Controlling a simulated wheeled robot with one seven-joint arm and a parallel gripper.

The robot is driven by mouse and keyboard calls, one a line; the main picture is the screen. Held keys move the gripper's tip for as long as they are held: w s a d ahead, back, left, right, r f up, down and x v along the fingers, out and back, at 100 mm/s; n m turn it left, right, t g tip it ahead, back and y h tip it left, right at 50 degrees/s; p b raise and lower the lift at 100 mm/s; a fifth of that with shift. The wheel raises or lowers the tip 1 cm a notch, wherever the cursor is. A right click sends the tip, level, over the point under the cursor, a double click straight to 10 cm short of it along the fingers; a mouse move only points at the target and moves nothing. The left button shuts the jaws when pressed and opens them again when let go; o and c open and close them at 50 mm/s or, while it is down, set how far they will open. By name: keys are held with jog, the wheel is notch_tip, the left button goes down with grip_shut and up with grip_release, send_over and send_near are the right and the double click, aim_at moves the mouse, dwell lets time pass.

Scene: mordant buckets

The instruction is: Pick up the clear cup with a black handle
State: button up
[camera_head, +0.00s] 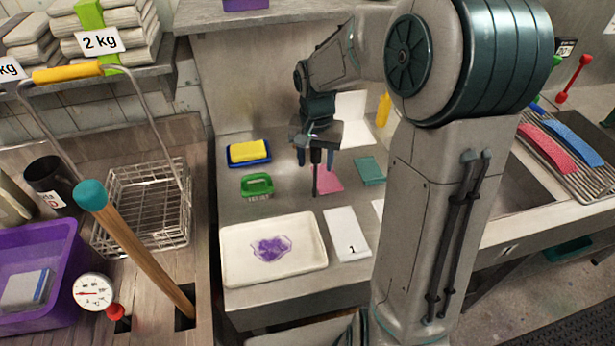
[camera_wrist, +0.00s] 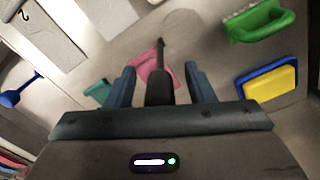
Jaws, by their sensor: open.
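A black handle (camera_head: 314,182) shows below my gripper (camera_head: 315,160) in the head view, over the metal counter. In the wrist view the black handle (camera_wrist: 161,62) runs between my two blue fingers (camera_wrist: 159,72), which are apart on either side of it. Its thin tip points away from the palm. A faint round outline (camera_wrist: 184,22) beyond the tip may be the clear cup; its walls are too transparent to make out. I cannot tell whether either finger touches the handle.
A yellow sponge on a blue dish (camera_head: 249,153), a green-handled brush (camera_head: 257,186), a pink cloth (camera_head: 329,180) and a teal cloth (camera_head: 370,170) lie nearby. A white tray with purple stuff (camera_head: 309,262) and a card marked 1 (camera_head: 346,233) are in front.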

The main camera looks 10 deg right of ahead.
grip_shut()
jog(key=shift+r, duration=0.1)
